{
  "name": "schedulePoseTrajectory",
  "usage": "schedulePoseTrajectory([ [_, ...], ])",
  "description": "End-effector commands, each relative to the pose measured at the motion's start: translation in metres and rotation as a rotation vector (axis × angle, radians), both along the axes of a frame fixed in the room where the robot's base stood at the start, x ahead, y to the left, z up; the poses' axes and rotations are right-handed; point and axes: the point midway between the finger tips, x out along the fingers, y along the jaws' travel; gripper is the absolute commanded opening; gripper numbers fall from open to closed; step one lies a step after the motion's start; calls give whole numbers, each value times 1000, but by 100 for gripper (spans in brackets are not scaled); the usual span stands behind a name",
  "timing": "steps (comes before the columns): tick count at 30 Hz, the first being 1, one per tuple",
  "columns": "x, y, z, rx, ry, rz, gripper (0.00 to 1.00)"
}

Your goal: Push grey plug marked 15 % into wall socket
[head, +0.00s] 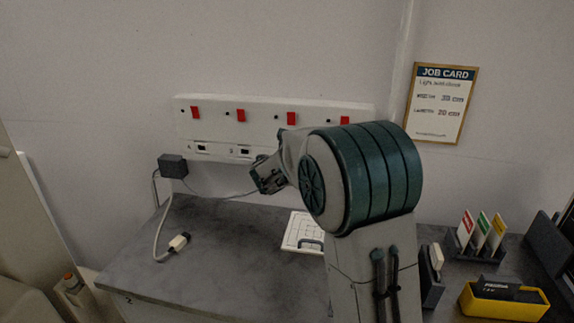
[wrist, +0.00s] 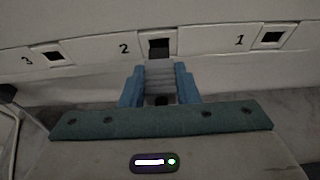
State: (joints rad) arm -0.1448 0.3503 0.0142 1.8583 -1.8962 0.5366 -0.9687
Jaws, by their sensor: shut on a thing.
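My gripper (head: 268,176) is close to the wall strip in the head view, partly hidden by my arm. In the wrist view its blue fingers (wrist: 160,92) are shut on a ribbed grey plug (wrist: 160,76). No 15 % mark is readable on the plug. The plug points at the dark opening of wall socket 2 (wrist: 158,46), its front end at the opening's lower edge. I cannot tell whether it touches or has entered. The socket strip (head: 215,128) is white, with red switches above. Sockets 3 (wrist: 53,57) and 1 (wrist: 272,37) look empty.
A dark box (head: 172,166) hangs at the strip's left end, with cords below. A white connector (head: 179,243) lies on the grey worktop (head: 225,270). A white panel (head: 300,232) is behind my arm. A card rack (head: 478,245) and yellow tray (head: 503,303) stand at right.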

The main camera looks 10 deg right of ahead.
Motion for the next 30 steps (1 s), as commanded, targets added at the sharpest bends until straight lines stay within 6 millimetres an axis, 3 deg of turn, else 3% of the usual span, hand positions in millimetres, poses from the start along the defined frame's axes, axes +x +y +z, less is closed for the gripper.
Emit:
schedulePoseTrajectory([
  [30,7,-3,1,0,-1,0,5],
])
